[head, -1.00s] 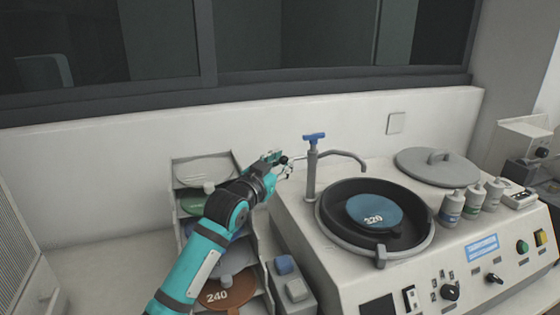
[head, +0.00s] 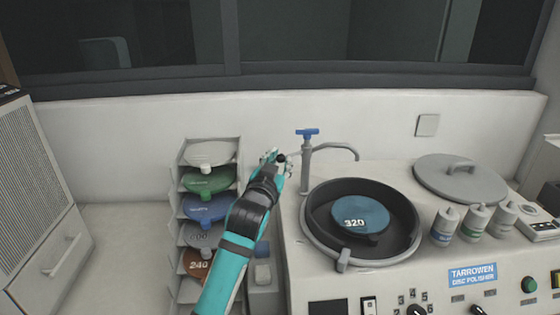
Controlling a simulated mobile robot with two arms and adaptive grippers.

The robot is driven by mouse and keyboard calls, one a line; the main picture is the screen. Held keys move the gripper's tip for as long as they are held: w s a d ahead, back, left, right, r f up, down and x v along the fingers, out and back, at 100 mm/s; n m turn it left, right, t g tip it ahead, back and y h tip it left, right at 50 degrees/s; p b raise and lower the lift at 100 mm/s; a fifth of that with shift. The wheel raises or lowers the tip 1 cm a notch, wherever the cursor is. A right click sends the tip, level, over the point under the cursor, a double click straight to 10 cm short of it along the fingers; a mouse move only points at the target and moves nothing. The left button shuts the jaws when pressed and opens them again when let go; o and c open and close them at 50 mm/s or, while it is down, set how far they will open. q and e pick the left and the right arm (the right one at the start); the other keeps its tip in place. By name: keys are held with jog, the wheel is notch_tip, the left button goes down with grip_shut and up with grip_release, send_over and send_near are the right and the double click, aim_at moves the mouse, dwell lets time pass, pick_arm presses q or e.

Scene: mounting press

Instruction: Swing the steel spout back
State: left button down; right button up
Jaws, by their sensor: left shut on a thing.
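The steel spout (head: 338,147) rises from a grey post with a blue T-handle (head: 307,132) on top. It curves to the right, its tip above the back rim of the black bowl (head: 315,215) of the polisher. My left gripper (head: 279,160) is just left of the post, shut on a small dark knob (head: 281,158). The fingers partly hide the knob, and I cannot tell clearly how it joins the spout. My right gripper is not in view.
A blue disc marked 320 (head: 360,215) lies in the bowl. A grey lid (head: 460,178) and several bottles (head: 474,220) stand to the right. A rack of coloured discs (head: 208,182) stands left of my arm. The wall is close behind.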

pick_arm(q)
jog(key=c, duration=1.1)
grip_release()
jog(key=shift+c, duration=0.2)
jog(key=v, duration=1.2)
jog(key=shift+r, duration=0.1)
